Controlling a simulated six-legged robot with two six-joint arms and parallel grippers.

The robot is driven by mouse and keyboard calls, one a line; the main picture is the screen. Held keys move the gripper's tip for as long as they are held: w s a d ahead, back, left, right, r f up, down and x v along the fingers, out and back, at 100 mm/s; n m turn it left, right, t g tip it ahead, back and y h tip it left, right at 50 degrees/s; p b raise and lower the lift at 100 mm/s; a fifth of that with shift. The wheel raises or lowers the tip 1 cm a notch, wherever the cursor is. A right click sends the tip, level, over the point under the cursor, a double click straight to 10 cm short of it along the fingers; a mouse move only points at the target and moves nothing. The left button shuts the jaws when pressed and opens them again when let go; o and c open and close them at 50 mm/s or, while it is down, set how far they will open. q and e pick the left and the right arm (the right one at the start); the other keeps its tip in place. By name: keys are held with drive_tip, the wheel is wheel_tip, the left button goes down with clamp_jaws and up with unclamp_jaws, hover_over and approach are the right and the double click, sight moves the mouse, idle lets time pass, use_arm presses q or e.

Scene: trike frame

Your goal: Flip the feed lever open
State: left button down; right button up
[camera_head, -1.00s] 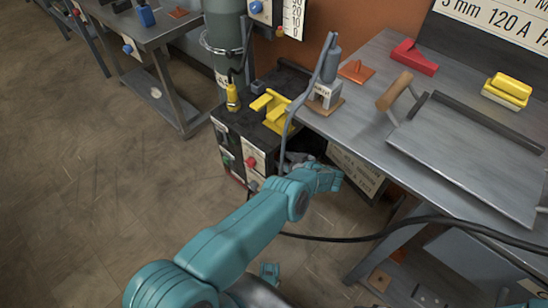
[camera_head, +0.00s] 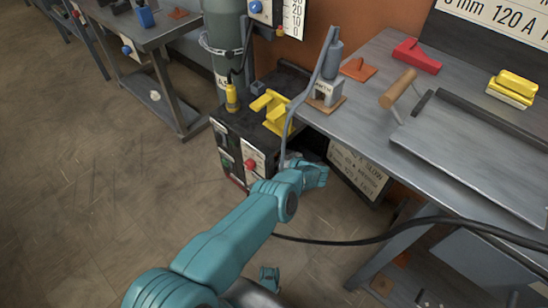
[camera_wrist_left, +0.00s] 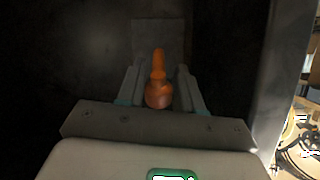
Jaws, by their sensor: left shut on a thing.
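An orange lever (camera_wrist_left: 158,62) with a rounded, wider near end shows in the left wrist view. It stands out from a dark panel (camera_wrist_left: 75,45) with a grey plate behind it. My left gripper (camera_wrist_left: 159,78) has one finger on each side of the lever and is shut on it. In the head view my left gripper (camera_head: 314,174) is at the right side of the welding machine (camera_head: 235,160), below the bench edge. Its fingers and the lever are hidden there.
The steel bench (camera_head: 375,100) is close above and right of my left arm. A black cable (camera_head: 370,238) runs right of the arm. A sign panel (camera_head: 358,172) stands under the bench. A yellow torch holder (camera_head: 272,110) sits on the machine. The floor at left is clear.

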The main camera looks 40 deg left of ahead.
use_arm(q)
drive_tip(key=r+h+p, duration=0.2)
drive_tip(key=p, duration=0.1)
drive_tip(key=shift+a, duration=0.4)
drive_tip(key=shift+f+h, duration=0.1)
drive_tip(key=shift+h, duration=0.3)
drive_tip(key=shift+f, duration=0.2)
drive_tip(key=c, duration=0.8)
unclamp_jaws()
drive_tip(key=shift+r, duration=0.1)
drive_tip(key=shift+d+r+p, duration=0.25)
drive_tip(key=shift+p, duration=0.2)
drive_tip(key=d, duration=0.8)
drive_tip(key=s+d+p, duration=0.1)
drive_tip(key=d, duration=0.3)
drive_tip(key=shift+d, duration=0.25)
